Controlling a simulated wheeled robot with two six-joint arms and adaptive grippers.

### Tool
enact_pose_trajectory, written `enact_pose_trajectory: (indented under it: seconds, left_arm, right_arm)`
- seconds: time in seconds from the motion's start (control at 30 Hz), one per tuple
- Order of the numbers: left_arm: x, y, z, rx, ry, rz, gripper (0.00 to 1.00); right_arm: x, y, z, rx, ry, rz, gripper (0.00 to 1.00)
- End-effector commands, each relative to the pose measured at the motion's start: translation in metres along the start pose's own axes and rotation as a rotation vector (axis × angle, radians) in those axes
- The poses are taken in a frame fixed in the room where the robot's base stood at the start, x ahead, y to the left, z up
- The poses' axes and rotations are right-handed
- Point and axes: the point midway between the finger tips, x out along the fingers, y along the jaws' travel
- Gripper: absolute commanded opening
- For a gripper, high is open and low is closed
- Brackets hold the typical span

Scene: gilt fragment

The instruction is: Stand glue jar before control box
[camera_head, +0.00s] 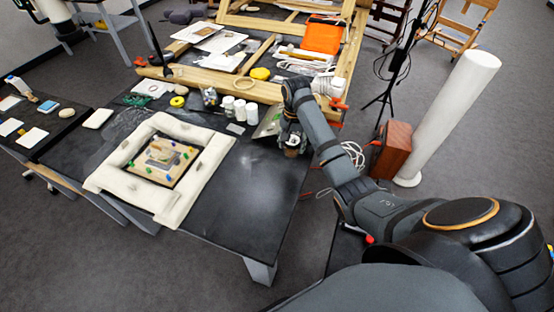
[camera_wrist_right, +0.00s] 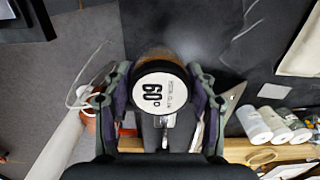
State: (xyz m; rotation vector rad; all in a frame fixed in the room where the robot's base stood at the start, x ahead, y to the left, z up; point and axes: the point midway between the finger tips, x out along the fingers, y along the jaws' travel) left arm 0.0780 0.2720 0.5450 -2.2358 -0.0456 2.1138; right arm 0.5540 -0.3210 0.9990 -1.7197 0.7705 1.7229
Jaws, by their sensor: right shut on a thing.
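My right gripper (camera_head: 291,142) is at the right edge of the black table (camera_head: 262,205). In the right wrist view its fingers (camera_wrist_right: 160,92) are closed on both sides of the glue jar (camera_wrist_right: 158,90). The jar has a round pale top marked "60°" with a dark rim and a brownish side. In the head view only a small brownish part of the jar (camera_head: 291,153) shows below the gripper. I cannot tell whether it touches the tabletop. I cannot make out the control box with certainty. My left gripper is not in view.
White bottles (camera_head: 239,110) stand left of the gripper, with a slanted panel (camera_head: 268,122) between. A padded white frame (camera_head: 113,167) lies at the left. A wooden frame (camera_head: 215,83) lies behind. The front right tabletop is clear. A reddish-brown box (camera_head: 391,150) stands on the floor.

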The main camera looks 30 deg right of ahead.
Motion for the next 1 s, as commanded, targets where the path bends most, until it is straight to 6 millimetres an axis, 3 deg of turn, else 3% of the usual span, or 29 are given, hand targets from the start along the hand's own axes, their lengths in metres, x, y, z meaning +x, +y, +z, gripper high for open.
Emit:
enact_pose_trajectory:
  seconds: [0.13,0.23,0.37,0.5,0.6,0.73,1.0]
  left_arm:
    - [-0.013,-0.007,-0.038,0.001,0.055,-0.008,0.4]
    - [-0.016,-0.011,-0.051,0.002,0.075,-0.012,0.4]
    - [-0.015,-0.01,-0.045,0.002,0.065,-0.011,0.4]
    - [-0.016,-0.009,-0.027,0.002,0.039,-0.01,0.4]
    - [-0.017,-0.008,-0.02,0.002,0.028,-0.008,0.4]
    - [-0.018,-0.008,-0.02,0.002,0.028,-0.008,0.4]
    - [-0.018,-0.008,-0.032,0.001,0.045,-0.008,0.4]
  right_arm:
    - [0.03,-0.024,0.015,-0.001,-0.004,0.0,0.13]
    - [0.045,-0.033,0.021,-0.001,-0.002,0.001,0.13]
    - [0.053,-0.038,0.023,0.0,0.002,0.0,0.13]
    - [0.058,-0.042,0.025,-0.001,0.0,0.0,0.13]
    - [0.075,-0.042,0.026,0.0,-0.001,0.003,0.13]
    - [0.089,-0.042,0.026,-0.001,0.001,0.001,0.13]
    - [0.091,-0.042,0.026,-0.001,0.002,0.0,0.13]
